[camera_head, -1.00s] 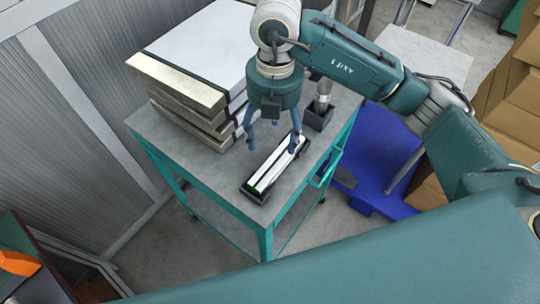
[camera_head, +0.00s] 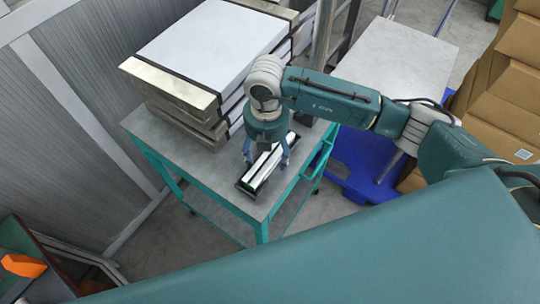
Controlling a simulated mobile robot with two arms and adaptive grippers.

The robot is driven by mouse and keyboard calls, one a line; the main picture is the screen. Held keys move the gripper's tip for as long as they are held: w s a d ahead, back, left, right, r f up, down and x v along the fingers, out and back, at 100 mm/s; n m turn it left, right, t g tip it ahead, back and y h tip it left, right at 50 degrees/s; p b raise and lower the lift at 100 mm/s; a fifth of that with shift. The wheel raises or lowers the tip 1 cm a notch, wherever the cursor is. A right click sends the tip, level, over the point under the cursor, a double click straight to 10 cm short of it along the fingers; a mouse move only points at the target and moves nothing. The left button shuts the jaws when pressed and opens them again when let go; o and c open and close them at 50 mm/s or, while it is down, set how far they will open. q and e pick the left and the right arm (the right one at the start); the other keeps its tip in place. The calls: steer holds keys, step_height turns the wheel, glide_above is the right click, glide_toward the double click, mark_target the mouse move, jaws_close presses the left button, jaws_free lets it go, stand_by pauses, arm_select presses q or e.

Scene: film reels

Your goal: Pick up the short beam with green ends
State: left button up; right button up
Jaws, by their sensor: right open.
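My right gripper (camera_head: 267,160) is over the beam's far half, pointing down. Its blue fingers are spread, one on the left and one on the right of the beam and tray. Whether they touch anything I cannot tell. The beam's far end is partly hidden by the gripper. My left gripper is not in view.
The teal-framed cart (camera_head: 200,163) also carries a stack of large white-topped slabs (camera_head: 205,45) close behind and left of the gripper. A blue platform (camera_head: 362,165) and cardboard boxes (camera_head: 500,90) stand to the right. A ribbed wall (camera_head: 75,110) is on the left.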

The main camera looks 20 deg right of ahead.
steer(key=c, duration=1.5)
steer(key=shift+c, duration=0.2)
